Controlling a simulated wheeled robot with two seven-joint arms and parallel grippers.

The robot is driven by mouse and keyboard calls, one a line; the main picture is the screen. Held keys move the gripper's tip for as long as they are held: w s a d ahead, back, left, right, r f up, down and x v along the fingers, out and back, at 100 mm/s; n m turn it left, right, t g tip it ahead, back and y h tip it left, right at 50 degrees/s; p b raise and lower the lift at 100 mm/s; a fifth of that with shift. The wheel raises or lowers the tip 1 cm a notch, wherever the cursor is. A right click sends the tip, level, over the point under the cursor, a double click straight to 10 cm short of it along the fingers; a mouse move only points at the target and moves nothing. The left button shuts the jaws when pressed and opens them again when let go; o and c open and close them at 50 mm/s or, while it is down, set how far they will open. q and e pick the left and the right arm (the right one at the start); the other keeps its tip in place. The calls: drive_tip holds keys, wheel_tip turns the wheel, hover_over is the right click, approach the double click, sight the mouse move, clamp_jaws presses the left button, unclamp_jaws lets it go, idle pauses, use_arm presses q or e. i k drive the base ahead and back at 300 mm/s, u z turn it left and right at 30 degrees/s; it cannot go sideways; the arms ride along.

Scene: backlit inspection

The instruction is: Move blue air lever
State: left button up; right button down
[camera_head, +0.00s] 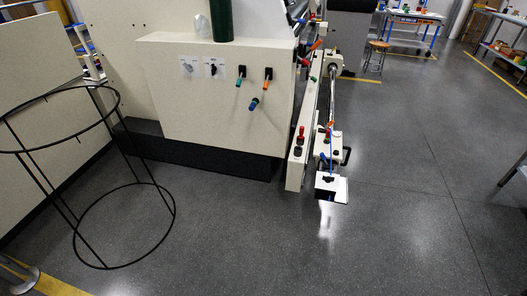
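The cream front panel (185,110) of a large machine carries small controls in the upper middle of the head view. A lever with a blue end (252,106) slants on the panel's right part. To its upper left, a teal handle (238,82) hangs from a black fitting. To its upper right, an orange handle (266,85) hangs from another black fitting. Which of these is the air lever is not labelled legibly. Neither of my grippers shows, and nothing touches the levers.
A black wire ring stand (172,205) stands on the floor at left, near a cream partition (40,70). A machine arm with a white-and-black end piece (338,188) juts forward right of the panel. Grey floor (410,180) is open at right. A stool (377,52) stands farther back.

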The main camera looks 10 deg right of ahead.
sight(323, 156)
drive_tip(key=u, duration=0.65)
drive_tip(key=i, duration=1.7)
drive_tip(key=z, duration=0.95)
drive_tip(key=i, duration=0.7)
drive_tip(key=z, duration=0.6)
